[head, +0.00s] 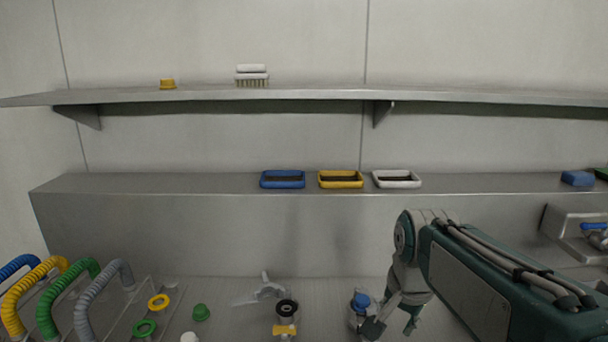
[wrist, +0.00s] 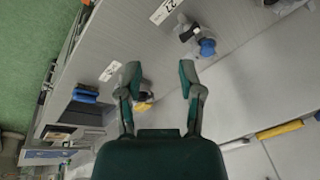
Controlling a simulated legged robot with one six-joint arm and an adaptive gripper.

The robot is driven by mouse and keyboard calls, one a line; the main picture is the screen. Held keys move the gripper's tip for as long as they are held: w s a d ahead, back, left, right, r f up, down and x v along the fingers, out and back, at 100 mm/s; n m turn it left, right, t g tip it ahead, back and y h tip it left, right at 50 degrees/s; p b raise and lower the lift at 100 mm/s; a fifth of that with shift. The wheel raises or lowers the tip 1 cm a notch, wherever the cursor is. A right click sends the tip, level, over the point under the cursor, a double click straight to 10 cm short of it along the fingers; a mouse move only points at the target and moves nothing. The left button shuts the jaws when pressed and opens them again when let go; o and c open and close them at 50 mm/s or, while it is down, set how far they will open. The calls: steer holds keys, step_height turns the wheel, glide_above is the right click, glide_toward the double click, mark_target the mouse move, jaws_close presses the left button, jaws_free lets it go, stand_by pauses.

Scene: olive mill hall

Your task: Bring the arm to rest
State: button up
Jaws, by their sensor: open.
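My arm (head: 480,280) reaches in from the lower right of the head view, bent down at its end. My gripper (head: 392,324) hangs over the worktop beside a fitting with a blue knob (head: 361,302). The near finger partly overlaps the fitting in this view, and I cannot tell if they touch. In the wrist view my gripper (wrist: 158,76) has its fingers spread with a clear gap and nothing held between the tips. A dark and yellow piece (wrist: 144,104) shows beyond the left finger, and a blue-capped fitting (wrist: 207,47) lies past the right finger.
A black-topped fitting with a yellow part (head: 286,318) stands left of my gripper. Several coloured hoses (head: 85,300) arch at the lower left. Blue (head: 283,180), yellow (head: 341,180) and white (head: 397,180) trays sit on the ledge. A long shelf (head: 300,94) runs above.

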steer(key=s+f+n+t, duration=0.2)
steer(key=s+n, duration=0.6)
steer(key=s, duration=0.6)
steer(key=shift+s+f+n+t, duration=0.2)
steer(key=shift+f+n+t, duration=0.1)
steer(key=shift+f, duration=0.35)
